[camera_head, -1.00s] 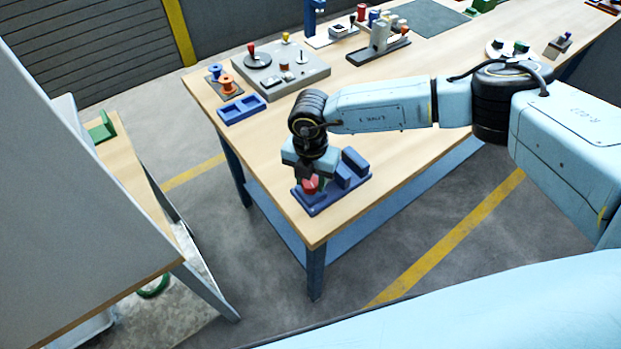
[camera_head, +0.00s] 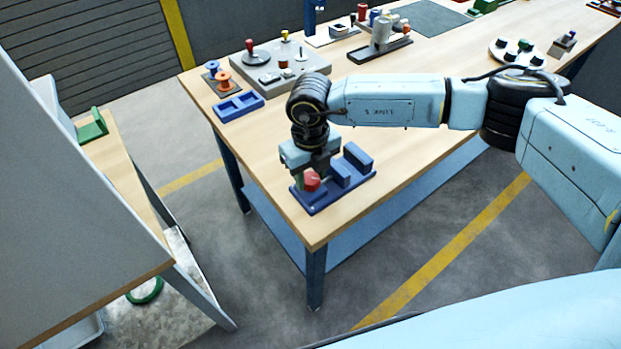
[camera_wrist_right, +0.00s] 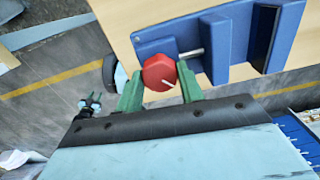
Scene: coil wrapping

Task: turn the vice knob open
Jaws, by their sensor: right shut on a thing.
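The blue vice (camera_head: 345,178) sits at the near corner of the wooden table, with two raised jaw blocks on its base. Its red knob (camera_head: 312,181) is at the vice's left end. My right gripper (camera_head: 312,180) points down at the knob. In the right wrist view, the vice (camera_wrist_right: 222,40) shows with a metal screw running to the red knob (camera_wrist_right: 159,72), which bears a white line. The green fingers of my right gripper (camera_wrist_right: 160,88) stand on both sides of the knob and are shut on it. My left gripper is not in view.
The wooden table (camera_head: 262,165) has bare room left of the vice. A blue tray (camera_head: 238,107), orange spools (camera_head: 222,80) and a grey control panel (camera_head: 280,65) stand farther back. A second table (camera_head: 120,160) with a green bracket (camera_head: 92,127) is at left.

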